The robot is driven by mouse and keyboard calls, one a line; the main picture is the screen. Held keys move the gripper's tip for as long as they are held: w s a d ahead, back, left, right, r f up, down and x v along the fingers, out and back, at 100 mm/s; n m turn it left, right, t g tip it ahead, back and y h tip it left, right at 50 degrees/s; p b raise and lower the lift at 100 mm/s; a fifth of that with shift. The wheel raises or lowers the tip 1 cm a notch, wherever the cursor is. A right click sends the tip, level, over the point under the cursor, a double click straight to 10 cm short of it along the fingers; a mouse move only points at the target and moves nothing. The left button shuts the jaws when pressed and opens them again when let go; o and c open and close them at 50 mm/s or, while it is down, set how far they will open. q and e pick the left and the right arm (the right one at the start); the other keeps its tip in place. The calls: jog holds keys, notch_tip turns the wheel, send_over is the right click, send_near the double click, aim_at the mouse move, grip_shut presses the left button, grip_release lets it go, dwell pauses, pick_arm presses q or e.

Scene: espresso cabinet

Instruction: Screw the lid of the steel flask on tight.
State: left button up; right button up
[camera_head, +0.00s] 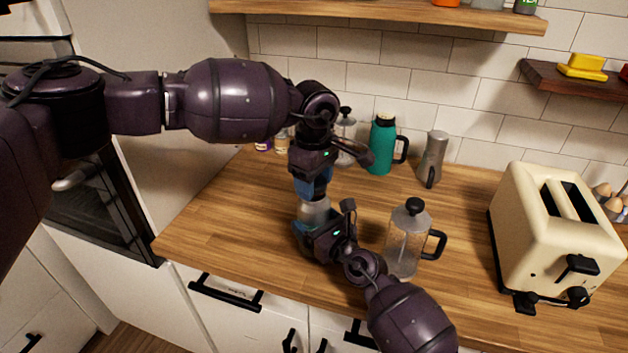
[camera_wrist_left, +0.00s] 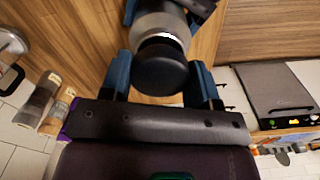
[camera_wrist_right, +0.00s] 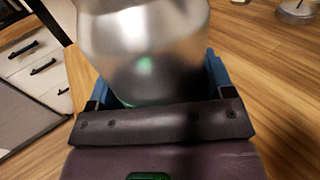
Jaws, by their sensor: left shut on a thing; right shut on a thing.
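The steel flask (camera_head: 315,211) stands on the wooden counter between my two grippers, mostly hidden by them in the head view. Its silver body (camera_wrist_right: 145,40) fills the top of the right wrist view. My right gripper (camera_head: 313,229) is shut around the body, low down. My left gripper (camera_head: 313,187) comes from above and is shut on the black lid (camera_wrist_left: 160,72), with blue fingers on both sides of it. The lid sits at the flask's mouth, in line with the body. A bright band shows between lid and body in the left wrist view; I cannot tell how tight it is.
A glass French press (camera_head: 404,250) stands close right of my right gripper. A cream toaster (camera_head: 535,235) is at the right. Counter left of the flask is clear.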

pick_arm(q)
jog(key=shift+f, duration=0.5)
pick_arm(e)
jog(key=c, duration=0.4)
pick_arm(q)
jog(key=m, duration=0.4)
pick_arm(e)
jog(key=shift+c, duration=0.2)
pick_arm(q)
jog(key=m, duration=0.4)
jog(key=shift+f+m, duration=0.1)
jog(key=shift+m, duration=0.2)
jog(key=m, duration=0.5)
jog(key=shift+m, duration=0.4)
jog(key=m, duration=0.6)
jog(key=o, duration=1)
jog(key=shift+c, duration=0.2)
